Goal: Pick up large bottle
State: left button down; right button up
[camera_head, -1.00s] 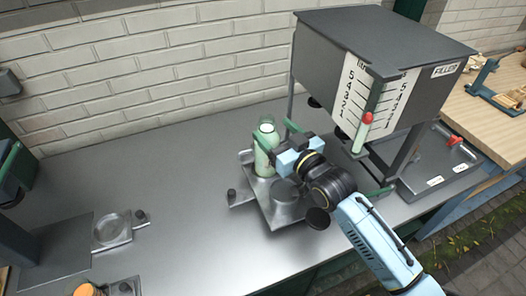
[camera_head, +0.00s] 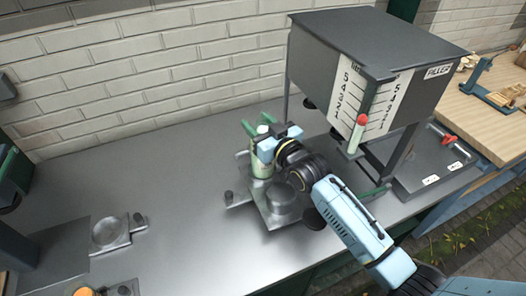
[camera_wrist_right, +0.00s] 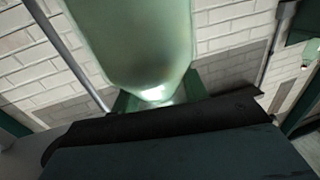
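The large bottle (camera_head: 261,167), pale green with a light cap, stands upright on a metal fixture plate (camera_head: 272,213) in the middle of the counter. My right gripper (camera_head: 256,125) reaches it from the right, with its green fingers on either side of the bottle's upper part. The fingers look closed in on it, and the cap is partly hidden. My left gripper is not in view.
The grey filler box (camera_head: 375,55), with a scale and a red-topped tube (camera_head: 356,133), stands close to the right of my arm. An empty round holder (camera_head: 109,231) sits at left. An orange-topped item (camera_head: 84,291) is at the bottom left. The left-middle counter is clear.

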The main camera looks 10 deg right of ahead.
grip_shut()
jog(key=shift+r, duration=0.15)
